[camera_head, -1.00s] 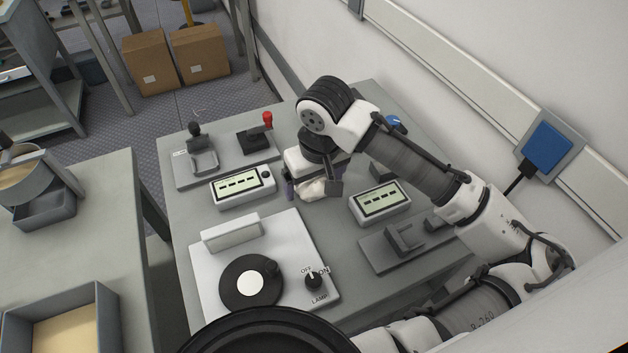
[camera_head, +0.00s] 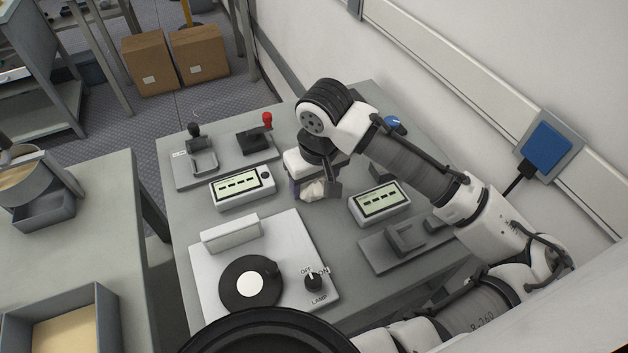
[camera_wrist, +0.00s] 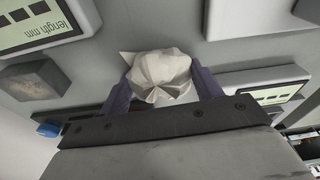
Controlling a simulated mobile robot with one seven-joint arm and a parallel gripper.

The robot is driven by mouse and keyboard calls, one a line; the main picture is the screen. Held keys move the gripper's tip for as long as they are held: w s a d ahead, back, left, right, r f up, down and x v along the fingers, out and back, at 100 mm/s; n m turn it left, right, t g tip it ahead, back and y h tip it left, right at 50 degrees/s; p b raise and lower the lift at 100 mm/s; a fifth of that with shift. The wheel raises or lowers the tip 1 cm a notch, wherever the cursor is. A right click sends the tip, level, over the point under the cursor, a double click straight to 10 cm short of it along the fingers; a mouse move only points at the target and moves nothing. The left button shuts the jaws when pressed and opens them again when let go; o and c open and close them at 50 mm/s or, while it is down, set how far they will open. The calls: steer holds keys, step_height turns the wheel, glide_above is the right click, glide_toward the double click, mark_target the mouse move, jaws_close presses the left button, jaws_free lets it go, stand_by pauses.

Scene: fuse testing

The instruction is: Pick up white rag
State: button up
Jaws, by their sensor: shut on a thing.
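The white rag (camera_head: 314,190) is a crumpled off-white cloth on the grey table, below my gripper in the head view. In the wrist view the rag (camera_wrist: 160,76) is bunched between the two purple-grey fingers. My gripper (camera_wrist: 160,95) is shut on it, with one finger on each side. In the head view my gripper (camera_head: 316,188) points down between the two display boxes, and the wrist partly hides the fingers and rag. I cannot tell whether the rag still touches the table.
Display boxes stand left (camera_head: 242,187) and right (camera_head: 380,204) of the gripper. A white lamp panel (camera_head: 208,272) with a knob lies in front. A red-handled fixture (camera_head: 256,140) stands behind left. Grey fixtures (camera_head: 405,245) sit at the right by the wall.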

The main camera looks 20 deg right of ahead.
step_height(320, 180, up, 20)
stand_by(0.5)
steer(key=o, duration=0.3)
steer(key=shift+c, duration=0.9)
